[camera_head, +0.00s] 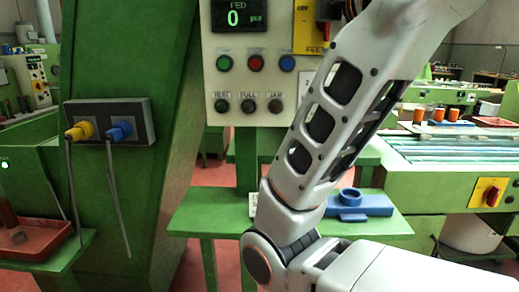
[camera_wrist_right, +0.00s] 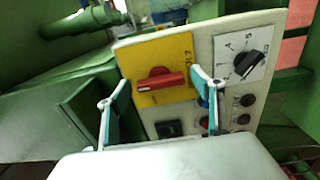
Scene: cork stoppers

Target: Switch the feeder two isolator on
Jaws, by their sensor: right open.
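A yellow isolator plate (camera_head: 307,32) is at the upper right of the pale control panel, partly behind my right arm. Only "OFF" and "FEE" of its lettering show. In the right wrist view the yellow plate (camera_wrist_right: 174,52) has a red turning handle (camera_wrist_right: 150,82), which lies roughly crosswise in that picture. My right gripper (camera_wrist_right: 158,76) is open, one finger near each end of the handle. I cannot tell whether either finger touches it. In the head view a dark part covers the handle area. My left gripper is not in view.
The panel has a counter display (camera_head: 238,17) reading 0 and several buttons; a black dial (camera_wrist_right: 247,63) is close to the right finger in the wrist view. Another red isolator handle (camera_head: 490,194) is on the right machine. A blue fixture (camera_head: 362,203) sits on the green shelf.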

